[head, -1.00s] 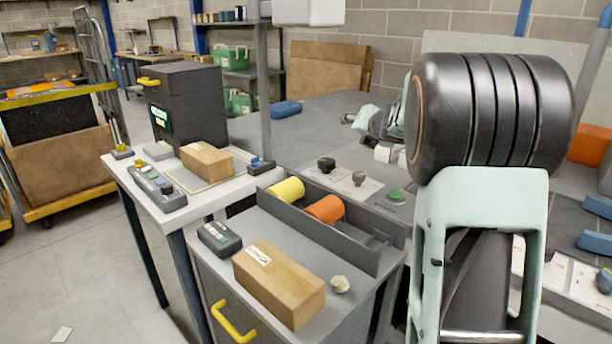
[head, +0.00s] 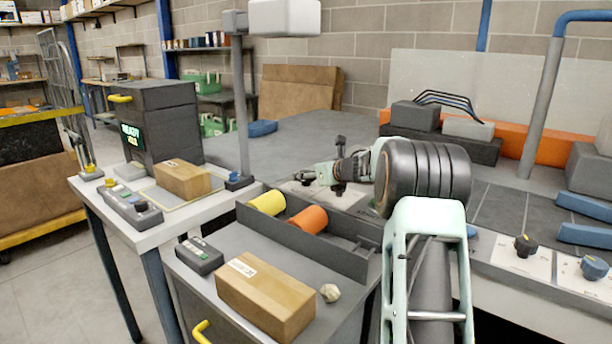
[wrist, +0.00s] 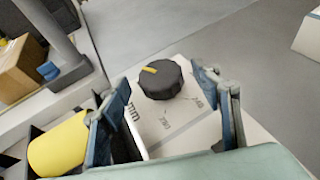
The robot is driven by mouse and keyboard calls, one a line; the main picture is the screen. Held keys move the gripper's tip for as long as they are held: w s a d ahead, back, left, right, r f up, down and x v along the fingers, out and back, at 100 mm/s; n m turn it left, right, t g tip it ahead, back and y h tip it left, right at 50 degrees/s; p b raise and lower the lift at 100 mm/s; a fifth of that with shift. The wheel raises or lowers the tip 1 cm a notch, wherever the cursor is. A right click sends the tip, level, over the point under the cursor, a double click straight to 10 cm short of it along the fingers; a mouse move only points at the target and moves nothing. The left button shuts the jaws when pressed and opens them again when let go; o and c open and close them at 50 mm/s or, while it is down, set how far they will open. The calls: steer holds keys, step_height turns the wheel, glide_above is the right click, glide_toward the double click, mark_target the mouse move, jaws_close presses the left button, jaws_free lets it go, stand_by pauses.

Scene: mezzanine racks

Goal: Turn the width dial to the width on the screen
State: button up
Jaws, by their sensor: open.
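A black round dial (wrist: 160,79) with a yellow pointer mark sits on a white plate (wrist: 190,128) printed with "mm" and scale marks. In the wrist view the dial is between the two open fingers of my gripper (wrist: 163,80), with a gap on both sides. In the head view my gripper (head: 322,176) is over the white panel beyond the orange roll, largely covering the dial.
A grey trough holds a yellow roll (head: 267,203) and an orange roll (head: 308,220). A cardboard box (head: 265,296) lies on the near cabinet. Another black dial (head: 525,245) and a blue dial (head: 594,267) are at right. A lamp post (head: 243,110) rises left of the gripper.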

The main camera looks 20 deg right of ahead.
steer(key=shift+x, duration=1.6)
steer(key=shift+c, duration=0.4)
steer(key=c, duration=1.1)
